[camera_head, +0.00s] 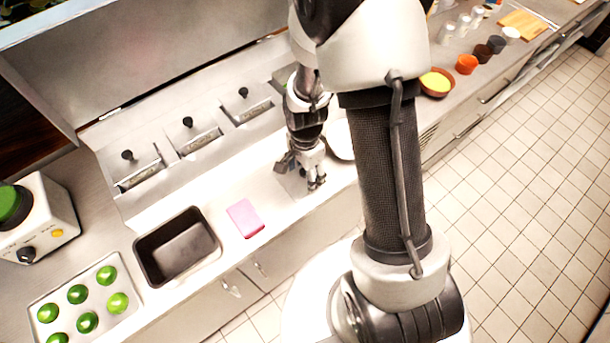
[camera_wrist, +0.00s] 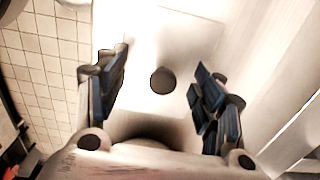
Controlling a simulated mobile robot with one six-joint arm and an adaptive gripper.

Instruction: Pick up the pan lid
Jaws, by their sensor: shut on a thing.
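The pan lid (camera_wrist: 150,38) is a pale flat plate with a round dark knob (camera_wrist: 163,80) in the wrist view. A pale grey part of the lid (camera_head: 290,184) shows beside and below my gripper in the head view, at the counter's front. My gripper (camera_head: 314,184) points down over it. In the wrist view my gripper's blue-padded fingers (camera_wrist: 160,88) stand on either side of the knob. My gripper is shut on the lid, though the exact contact is hard to see. Whether the lid is clear of the counter cannot be told.
Three black-knobbed lids (camera_head: 187,122) sit in the steel unit behind. A white round dish (camera_head: 341,140) stands just right of my gripper.

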